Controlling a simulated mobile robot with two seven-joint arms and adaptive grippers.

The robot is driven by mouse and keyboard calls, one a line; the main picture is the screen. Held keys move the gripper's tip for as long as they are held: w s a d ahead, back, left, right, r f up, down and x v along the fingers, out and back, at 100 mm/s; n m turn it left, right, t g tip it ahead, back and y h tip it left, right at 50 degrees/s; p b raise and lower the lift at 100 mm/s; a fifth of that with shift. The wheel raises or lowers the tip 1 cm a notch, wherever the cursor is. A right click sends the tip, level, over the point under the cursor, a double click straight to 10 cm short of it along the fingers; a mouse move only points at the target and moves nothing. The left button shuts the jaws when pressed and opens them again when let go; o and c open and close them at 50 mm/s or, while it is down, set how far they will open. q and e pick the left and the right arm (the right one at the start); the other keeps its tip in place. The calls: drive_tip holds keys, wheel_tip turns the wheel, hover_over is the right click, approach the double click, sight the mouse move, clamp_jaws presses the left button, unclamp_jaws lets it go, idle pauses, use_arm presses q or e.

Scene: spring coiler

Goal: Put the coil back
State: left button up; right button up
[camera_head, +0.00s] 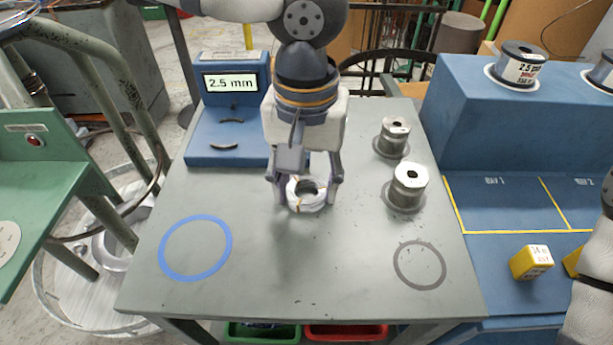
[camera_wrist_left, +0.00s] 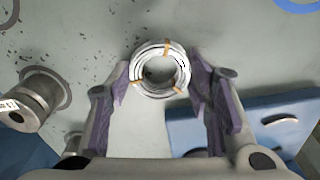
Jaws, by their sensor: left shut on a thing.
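A silvery wire coil (camera_head: 307,203) with orange ties is between the fingertips of my left gripper (camera_head: 305,188), over the middle of the grey table (camera_head: 290,290). In the left wrist view the coil (camera_wrist_left: 160,85) faces the camera, and the purple-padded fingers of my gripper (camera_wrist_left: 160,88) are at its two sides. My left gripper is shut on the coil. I cannot tell whether the coil touches the table. A blue ring (camera_head: 164,262) is marked on the table's front left. A blue stand (camera_head: 203,146) with a "2.5 mm" sign is at the back left.
Metal spools (camera_head: 393,141) (camera_head: 407,189) stand on the table's right side, behind a dark ring mark (camera_head: 399,277). A blue bench (camera_head: 510,215) with marked bays and yellow blocks (camera_head: 531,262) adjoins on the right. The table's front middle is clear.

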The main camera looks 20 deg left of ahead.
sight(306, 189)
use_arm(q)
drive_tip(key=o, duration=1.4)
drive_tip(key=shift+o, duration=0.2)
wheel_tip(306, 189, up, 12)
drive_tip(key=p, duration=0.1)
drive_tip(key=shift+r, duration=0.15)
use_arm(e)
drive_tip(key=shift+w+r+t, duration=0.4)
drive_tip(key=shift+w+r, duration=0.55)
drive_tip(key=shift+w, duration=0.1)
